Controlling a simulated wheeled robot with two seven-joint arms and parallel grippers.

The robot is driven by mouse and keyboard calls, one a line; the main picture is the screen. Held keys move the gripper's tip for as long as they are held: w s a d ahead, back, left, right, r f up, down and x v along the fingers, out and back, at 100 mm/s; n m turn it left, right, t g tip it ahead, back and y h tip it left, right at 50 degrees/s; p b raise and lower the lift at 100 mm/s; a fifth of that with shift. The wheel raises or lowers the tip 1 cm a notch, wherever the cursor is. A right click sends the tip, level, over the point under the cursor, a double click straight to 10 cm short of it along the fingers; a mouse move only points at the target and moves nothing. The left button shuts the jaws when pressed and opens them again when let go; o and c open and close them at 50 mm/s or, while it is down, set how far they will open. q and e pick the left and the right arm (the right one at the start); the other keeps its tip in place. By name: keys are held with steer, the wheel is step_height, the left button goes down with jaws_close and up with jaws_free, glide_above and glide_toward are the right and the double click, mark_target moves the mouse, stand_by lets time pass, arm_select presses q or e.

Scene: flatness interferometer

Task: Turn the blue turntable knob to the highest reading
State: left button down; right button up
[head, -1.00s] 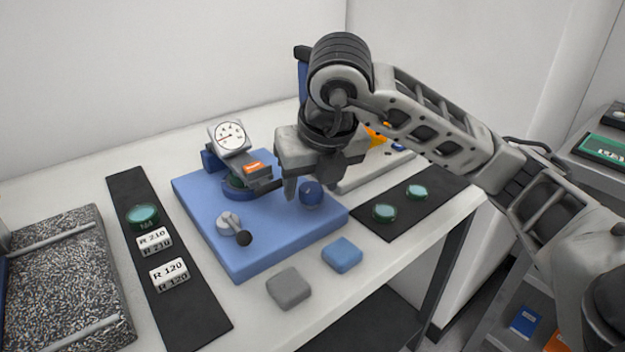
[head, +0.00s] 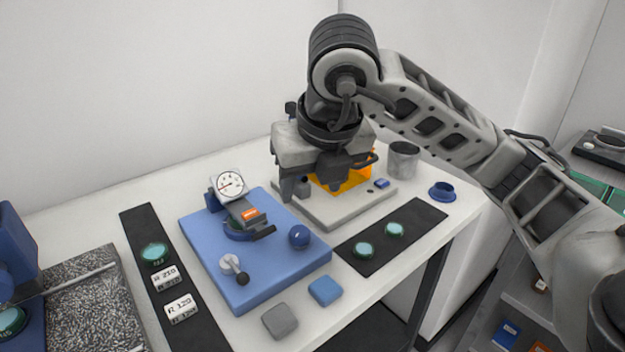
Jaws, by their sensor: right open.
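The blue turntable knob (head: 299,237) is a round blue ball near the right corner of the blue base plate (head: 285,275). The plate also carries a round white dial gauge (head: 230,185) with a needle, too small to read exactly, and a grey lever with a black ball (head: 236,267). My right gripper (head: 318,193) is open and empty, up and to the right of the blue knob and apart from it. It hangs over the grey-white instrument base (head: 345,213) with the orange part. My left gripper is not in view.
A black strip (head: 428,218) with two green discs lies right of the plate. Another black strip (head: 210,335) with labels lies left. A grey block (head: 280,321) and a blue block (head: 325,290) lie in front. A grey cup (head: 402,160) stands at the back right.

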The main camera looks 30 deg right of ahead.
steer(key=shift+p+v, duration=0.55)
steer(key=shift+v, duration=0.6)
